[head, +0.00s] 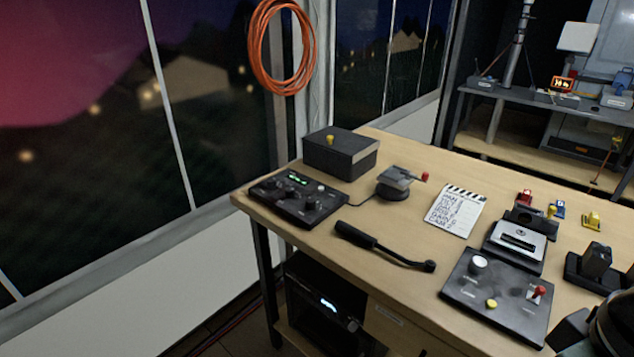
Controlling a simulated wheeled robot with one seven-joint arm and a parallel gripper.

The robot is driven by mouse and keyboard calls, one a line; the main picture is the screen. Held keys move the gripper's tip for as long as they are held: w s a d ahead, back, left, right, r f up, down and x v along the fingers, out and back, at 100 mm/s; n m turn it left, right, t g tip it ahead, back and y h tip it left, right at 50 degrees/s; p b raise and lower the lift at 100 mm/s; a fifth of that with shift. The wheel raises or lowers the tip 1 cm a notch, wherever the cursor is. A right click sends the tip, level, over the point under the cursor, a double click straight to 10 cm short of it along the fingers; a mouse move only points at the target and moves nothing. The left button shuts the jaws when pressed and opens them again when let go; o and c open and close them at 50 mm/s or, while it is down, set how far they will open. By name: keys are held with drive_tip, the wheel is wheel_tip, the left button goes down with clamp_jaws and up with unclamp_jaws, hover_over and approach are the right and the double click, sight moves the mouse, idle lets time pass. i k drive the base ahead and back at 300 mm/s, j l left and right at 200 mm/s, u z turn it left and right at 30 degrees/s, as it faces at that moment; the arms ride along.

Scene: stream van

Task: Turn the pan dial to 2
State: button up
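A dark control panel (496,298) lies on the right part of the wooden bench. A second dark console (297,200) with small green lights and several knobs lies at the bench's left end. The labels are too small to read, so I cannot tell which knob is the pan dial or where it points.
A handwritten clapper card (455,212), a black-handled bar (385,246), a small device with a red-tipped crank (396,183) and a dark box (341,154) lie on the bench (330,268). A dark rounded shape (612,325) fills the lower right corner, cut off.

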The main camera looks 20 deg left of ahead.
sight(271, 182)
drive_tip(key=i+j+u, duration=0.6)
drive_tip(key=i+u, duration=0.25)
